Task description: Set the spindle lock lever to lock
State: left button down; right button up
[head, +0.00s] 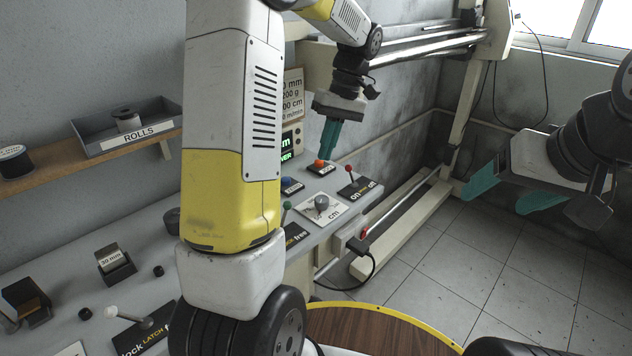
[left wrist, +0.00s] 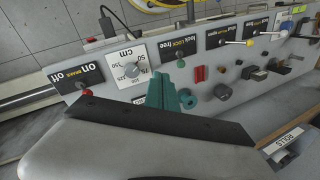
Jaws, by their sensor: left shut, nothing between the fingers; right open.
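The lever with a green knob (head: 287,206) stands on the grey control panel, beside a black plate (head: 296,233) on which "free" shows; my left arm hides the rest. In the left wrist view the green knob (left wrist: 180,63) is by a black plate (left wrist: 181,46) with lock and free marks. Which end the lever points to is unclear. My left gripper (head: 326,156) is shut and empty, its teal fingertips close above the orange button (head: 319,163), right of the green lever. Its fingers show in the left wrist view (left wrist: 166,92). My right gripper (head: 508,190) is open, away from the panel.
A red-knobbed lever (head: 349,168) and a grey dial (head: 322,203) are near my left fingers. A blue button (head: 287,181) is close by. A white-knobbed latch lever (head: 112,312) is at lower left. A rolls tray (head: 130,128) is on the shelf. Tiled floor is free at right.

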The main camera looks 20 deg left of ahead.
aim_at(285, 215)
pick_arm(q)
jog(key=shift+n+g+y, duration=0.4)
jog(key=shift+n+g, duration=0.2)
jog(key=shift+n, duration=0.2)
jog(key=w+f, duration=0.1)
jog(key=f, duration=0.1)
jog(key=w+f, duration=0.1)
jog(key=shift+w+a+f, duration=0.25)
jog(key=shift+w, duration=0.05)
jog(key=x, duration=1)
jog(key=shift+s+f, duration=0.15)
jog(key=shift+s+a+r, duration=0.3)
jog(key=shift+s+a, duration=0.3)
jog(key=shift+s, duration=0.1)
jog(key=shift+s+a+r, duration=0.3)
jog(key=shift+s+a, duration=0.3)
jog(key=shift+s, duration=0.1)
